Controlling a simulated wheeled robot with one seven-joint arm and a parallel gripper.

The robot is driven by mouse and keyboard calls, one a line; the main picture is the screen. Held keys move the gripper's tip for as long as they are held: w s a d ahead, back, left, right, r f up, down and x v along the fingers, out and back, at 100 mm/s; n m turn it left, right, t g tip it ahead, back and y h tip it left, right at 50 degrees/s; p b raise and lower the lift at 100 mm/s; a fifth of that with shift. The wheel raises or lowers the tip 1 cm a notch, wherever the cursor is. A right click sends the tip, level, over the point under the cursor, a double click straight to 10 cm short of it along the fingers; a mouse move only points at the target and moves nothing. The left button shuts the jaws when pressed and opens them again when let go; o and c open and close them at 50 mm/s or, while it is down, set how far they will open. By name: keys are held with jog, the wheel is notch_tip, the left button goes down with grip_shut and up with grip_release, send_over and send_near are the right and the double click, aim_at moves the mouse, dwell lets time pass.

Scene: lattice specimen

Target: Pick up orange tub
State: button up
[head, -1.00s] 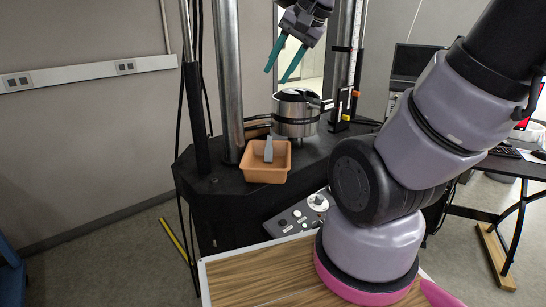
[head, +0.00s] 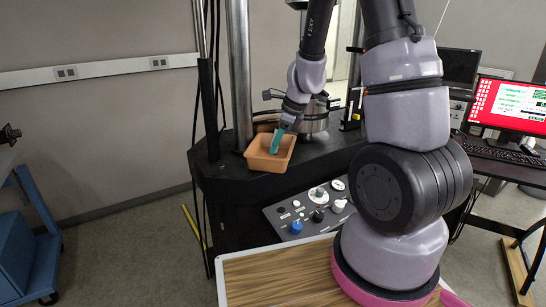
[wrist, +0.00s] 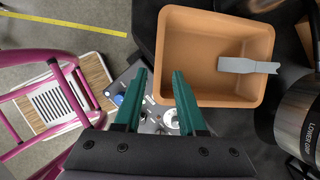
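The orange tub (head: 264,163) stands on the black machine base, near its front left edge, beside a steel column. In the wrist view the tub (wrist: 190,55) is upright, with a grey flat piece (wrist: 248,65) lying over its right wall. My gripper (head: 276,146) is at the tub in the head view, its teal fingers overlapping the tub's right part. In the wrist view my gripper (wrist: 163,78) is open, with a gap between its fingers. The right fingertip is close to the tub's near left corner; I cannot tell whether it touches. Nothing is between the fingers.
A steel cylinder (wrist: 300,115) stands right of the tub. A control panel (head: 310,212) with knobs is below and in front. A steel column (head: 240,70) rises behind the tub. A wood-topped surface (head: 270,275) is near my base.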

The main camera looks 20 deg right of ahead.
aim_at(267, 166)
jog(key=shift+x, duration=4.15)
jog(key=shift+w+f, duration=0.15)
jog(key=shift+f, duration=0.1)
grip_shut()
